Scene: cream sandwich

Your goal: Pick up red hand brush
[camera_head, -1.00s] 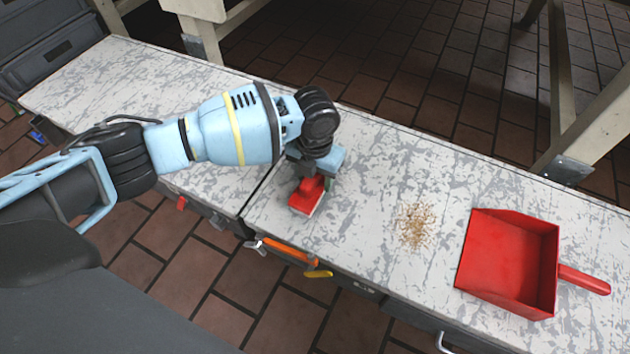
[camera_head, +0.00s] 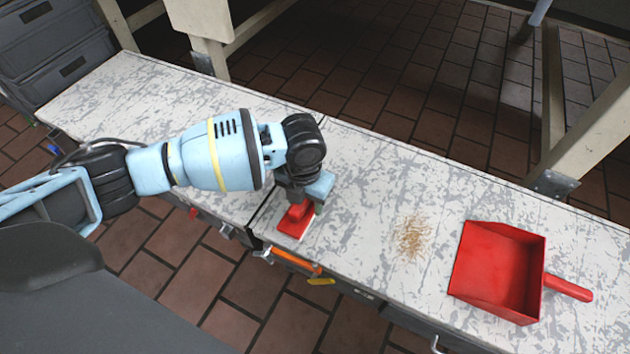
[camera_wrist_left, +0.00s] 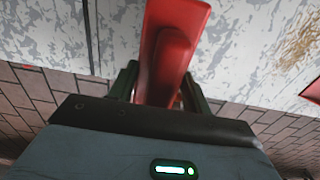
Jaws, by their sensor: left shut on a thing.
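The red hand brush (camera_head: 297,222) is at the front edge of the worn white bench top (camera_head: 362,185), partly hidden by my left gripper (camera_head: 304,203). In the left wrist view the red brush (camera_wrist_left: 172,45) lies between the two dark green fingers of my left gripper (camera_wrist_left: 157,88), which is shut on it. In the head view the gripper comes down on the brush from above. I cannot tell whether the brush touches the bench or is just above it. My right gripper is not in view.
A red dustpan (camera_head: 497,270) sits on the bench at the right. A patch of brown crumbs (camera_head: 412,238) lies between it and the brush. Orange-handled tools (camera_head: 291,262) hang at the bench front. Grey crates (camera_head: 54,50) stand at the back left.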

